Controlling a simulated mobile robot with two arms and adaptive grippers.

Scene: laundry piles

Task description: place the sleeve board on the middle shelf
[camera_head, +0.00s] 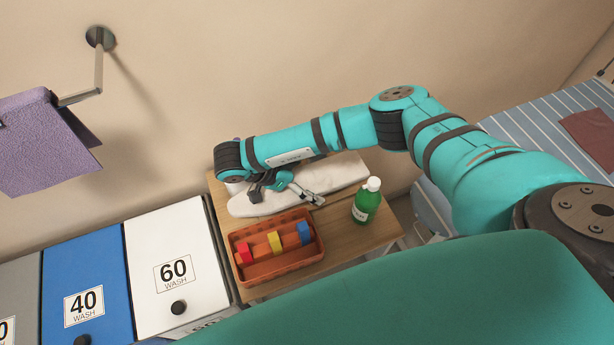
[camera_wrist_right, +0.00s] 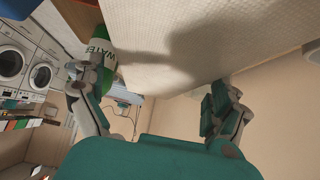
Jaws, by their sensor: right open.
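The sleeve board (camera_head: 340,174) is a long white padded board lying on a wooden top (camera_head: 350,235) against the wall. My right gripper (camera_head: 287,192) hangs over its left part and covers some of it. In the right wrist view the quilted board (camera_wrist_right: 195,45) fills the upper middle, between the spread fingers of my right gripper (camera_wrist_right: 155,98). The fingers are apart; I cannot tell whether either one touches the board. My left gripper is in neither view. I cannot make out a middle shelf.
An orange crate (camera_head: 285,271) with coloured blocks and a green bottle (camera_head: 367,203) stand close in front of the board. White (camera_head: 165,245) and blue (camera_head: 85,270) wash bins are at left. A purple towel (camera_head: 45,145) hangs from a wall bar. A striped surface (camera_head: 540,125) is at right.

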